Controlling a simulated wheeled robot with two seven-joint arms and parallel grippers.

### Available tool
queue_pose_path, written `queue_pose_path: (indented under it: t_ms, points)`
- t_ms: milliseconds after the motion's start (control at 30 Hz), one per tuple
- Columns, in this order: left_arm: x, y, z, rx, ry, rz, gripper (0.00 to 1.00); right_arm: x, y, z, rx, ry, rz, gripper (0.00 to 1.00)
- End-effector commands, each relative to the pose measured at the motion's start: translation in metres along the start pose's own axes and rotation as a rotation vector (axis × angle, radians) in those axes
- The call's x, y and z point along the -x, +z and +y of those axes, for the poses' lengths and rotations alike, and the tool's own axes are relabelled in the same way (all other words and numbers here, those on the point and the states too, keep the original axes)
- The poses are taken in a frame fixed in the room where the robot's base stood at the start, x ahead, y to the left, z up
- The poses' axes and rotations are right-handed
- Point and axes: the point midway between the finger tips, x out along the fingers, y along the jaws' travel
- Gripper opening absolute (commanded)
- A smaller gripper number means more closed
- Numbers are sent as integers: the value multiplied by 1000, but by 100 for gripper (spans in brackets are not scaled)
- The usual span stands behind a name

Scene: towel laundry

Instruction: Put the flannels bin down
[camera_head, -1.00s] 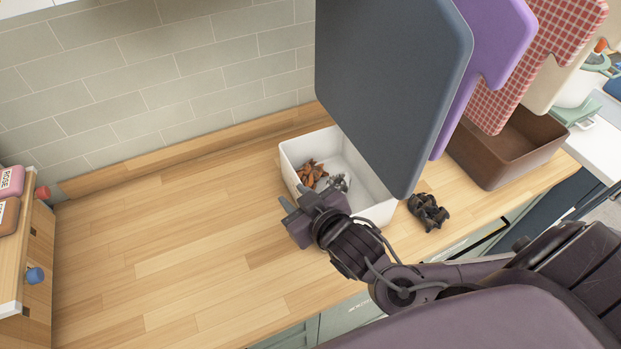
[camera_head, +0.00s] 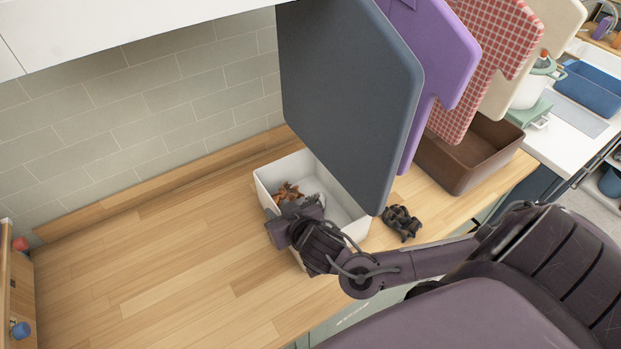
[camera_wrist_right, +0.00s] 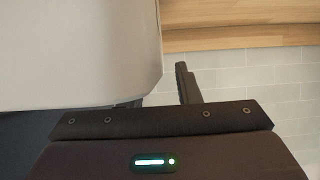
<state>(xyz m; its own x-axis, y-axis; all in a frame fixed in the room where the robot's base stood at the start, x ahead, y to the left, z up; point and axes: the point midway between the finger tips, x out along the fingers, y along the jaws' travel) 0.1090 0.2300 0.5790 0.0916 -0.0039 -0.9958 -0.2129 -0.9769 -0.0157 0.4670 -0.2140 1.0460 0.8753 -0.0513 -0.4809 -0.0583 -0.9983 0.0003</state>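The white bin (camera_head: 268,188) stands on the wooden counter, with orange-brown pieces (camera_head: 289,192) and something grey inside. No label can be read. My right gripper (camera_head: 285,218) is at its left front side, overlapping the wall and rim in the head view. In the right wrist view a pale surface, probably the bin (camera_wrist_right: 80,50), fills the upper left and partly covers one finger. The other finger (camera_wrist_right: 185,82) shows beside its edge with a small gap. The fingers look apart. I cannot tell whether the hand touches the bin. My left gripper is out of view.
A dark grey panel (camera_head: 345,95) hangs over the bin; purple (camera_head: 430,60), red-checked (camera_head: 480,60) and cream panels hang to its right. A brown bin (camera_head: 470,165) stands right. A dark lumpy thing (camera_head: 402,222) lies nearby. The left counter (camera_head: 150,250) is clear.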

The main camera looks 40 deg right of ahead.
Motion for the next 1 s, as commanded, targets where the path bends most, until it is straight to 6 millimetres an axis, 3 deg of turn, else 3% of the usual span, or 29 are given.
queue_pose_path:
  t_ms: [167,400,1000]
  points:
    - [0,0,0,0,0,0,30,0,0,0,0,-1,0,30]
    - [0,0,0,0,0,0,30,0,0,0,0,-1,0,0]
    - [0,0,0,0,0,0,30,0,0,0,1,-1,0,0]
